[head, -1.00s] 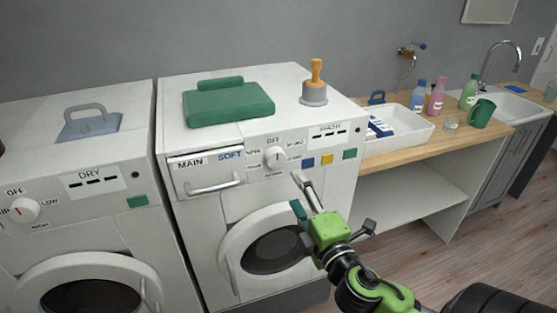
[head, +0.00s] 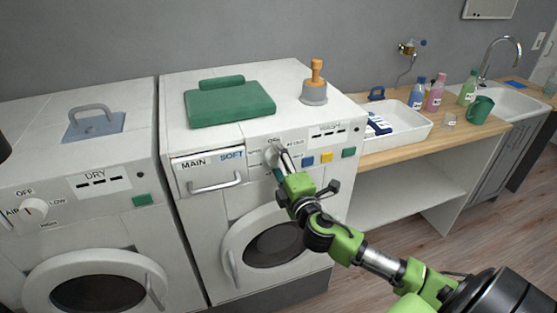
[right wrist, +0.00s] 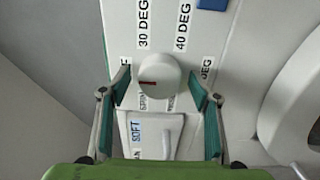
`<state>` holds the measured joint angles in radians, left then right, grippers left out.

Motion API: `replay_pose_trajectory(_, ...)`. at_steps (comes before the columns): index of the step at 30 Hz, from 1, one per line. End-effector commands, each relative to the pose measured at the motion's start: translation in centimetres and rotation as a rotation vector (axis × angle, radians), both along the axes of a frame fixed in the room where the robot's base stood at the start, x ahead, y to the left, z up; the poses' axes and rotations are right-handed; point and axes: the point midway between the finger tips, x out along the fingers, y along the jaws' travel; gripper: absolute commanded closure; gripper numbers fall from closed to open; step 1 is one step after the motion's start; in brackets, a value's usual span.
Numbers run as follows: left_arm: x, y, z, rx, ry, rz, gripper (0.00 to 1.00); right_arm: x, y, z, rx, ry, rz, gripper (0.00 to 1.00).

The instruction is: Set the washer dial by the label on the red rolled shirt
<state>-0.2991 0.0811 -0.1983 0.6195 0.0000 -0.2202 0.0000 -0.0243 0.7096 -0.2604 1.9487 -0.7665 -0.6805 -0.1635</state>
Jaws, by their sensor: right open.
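The white washer (head: 215,235) stands in the middle of the head view. Its round white dial (right wrist: 159,78) shows in the right wrist view with a red mark pointing left there, between printed labels such as 30 DEG and 40 DEG. My right gripper (right wrist: 159,84) is open, one green-padded finger on each side of the dial, with gaps visible between pads and dial. In the head view the right gripper (head: 279,160) reaches the panel and partly hides the dial and its labels. No red rolled shirt is in view. My left gripper is not in view.
A white tray (head: 412,127) and bottles are at right.

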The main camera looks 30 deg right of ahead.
Motion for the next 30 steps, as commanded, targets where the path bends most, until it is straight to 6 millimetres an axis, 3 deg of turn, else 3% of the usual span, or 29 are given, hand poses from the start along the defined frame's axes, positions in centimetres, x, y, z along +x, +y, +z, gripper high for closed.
replay_pose_trajectory(8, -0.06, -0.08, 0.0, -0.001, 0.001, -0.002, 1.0, 0.09, 0.01, -0.04, 0.001, 0.001, 0.001, 0.43)
replay_pose_trajectory(12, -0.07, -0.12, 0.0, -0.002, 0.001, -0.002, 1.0, 0.08, 0.0, -0.04, 0.0, 0.001, 0.0, 0.8)
replay_pose_trajectory(13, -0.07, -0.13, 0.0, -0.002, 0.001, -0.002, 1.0, 0.08, 0.0, -0.04, 0.0, 0.001, 0.0, 0.82)
replay_pose_trajectory(23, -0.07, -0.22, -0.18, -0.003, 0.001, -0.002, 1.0, 0.06, -0.01, -0.13, 0.027, -0.006, -0.001, 0.82)
replay_pose_trajectory(30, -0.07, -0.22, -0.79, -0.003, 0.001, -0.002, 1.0, 0.03, -0.03, -0.25, 0.147, -0.034, -0.002, 0.82)
